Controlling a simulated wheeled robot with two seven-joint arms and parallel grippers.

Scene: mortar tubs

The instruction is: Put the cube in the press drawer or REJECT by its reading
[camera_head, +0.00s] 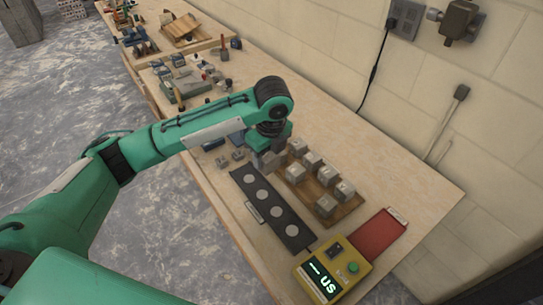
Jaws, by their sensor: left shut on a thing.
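My left gripper (266,158) points down at the far end of a dark strip and is shut on a grey cube, mostly hidden by the fingers. Several grey cubes (312,161) stand on a brown wooden board (347,208) to its right. The dark strip (262,198) has a row of pale round spots and a small handle-like frame on its left side. A yellow meter (333,270) with a green button shows a dash and "us" on its display. A red mat (375,235) lies beyond the meter. No REJECT label is readable. My right gripper is not in view.
The wooden bench (375,160) runs along a block wall. Tools and small parts (190,85) crowd its far end, and small grey pieces (230,158) lie left of my gripper. Bare bench lies between the board and the wall.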

